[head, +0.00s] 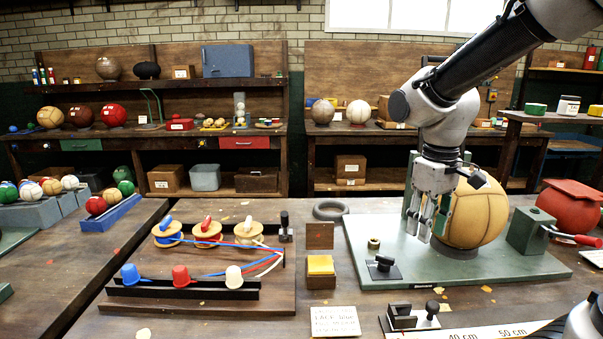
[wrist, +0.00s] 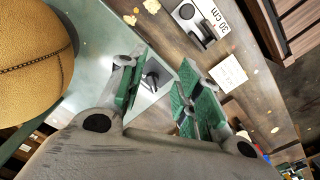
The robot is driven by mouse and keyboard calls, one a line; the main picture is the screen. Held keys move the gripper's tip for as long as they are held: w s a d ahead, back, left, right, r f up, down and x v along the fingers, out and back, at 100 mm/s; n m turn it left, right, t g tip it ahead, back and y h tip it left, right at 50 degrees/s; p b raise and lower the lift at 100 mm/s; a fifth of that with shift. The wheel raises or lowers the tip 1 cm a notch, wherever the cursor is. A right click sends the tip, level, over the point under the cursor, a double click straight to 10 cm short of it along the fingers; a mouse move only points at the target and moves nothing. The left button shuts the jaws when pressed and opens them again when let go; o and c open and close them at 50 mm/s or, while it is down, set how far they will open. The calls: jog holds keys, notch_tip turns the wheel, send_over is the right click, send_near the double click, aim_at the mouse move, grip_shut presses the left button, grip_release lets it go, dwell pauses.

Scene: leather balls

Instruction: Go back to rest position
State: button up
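My gripper (head: 431,217) hangs fingers-down at the right of the head view, just left of a tan leather ball (head: 474,213) and partly in front of it. The ball sits on a dark ring on a green plate (head: 400,262). In the wrist view the two green-padded fingers (wrist: 160,98) are spread apart with nothing between them. The ball (wrist: 32,60) shows at the left there, beside the fingers. Whether a finger touches the ball I cannot tell.
Left of the plate is a wooden board (head: 195,290) with thread spools (head: 207,233) and coloured cups (head: 181,276). A green block (head: 530,230) and a red container (head: 569,208) stand right of the ball. A card (head: 335,321) and ruler (head: 490,333) lie in front.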

jog(key=s+d+r+m+t, duration=0.4)
jog(key=s+d+r+m, duration=0.1)
jog(key=s+d, duration=0.5)
jog(key=s+r, duration=0.1)
jog(key=s, duration=0.1)
jog(key=shift+s+m, duration=0.3)
jog(key=shift+m, duration=0.1)
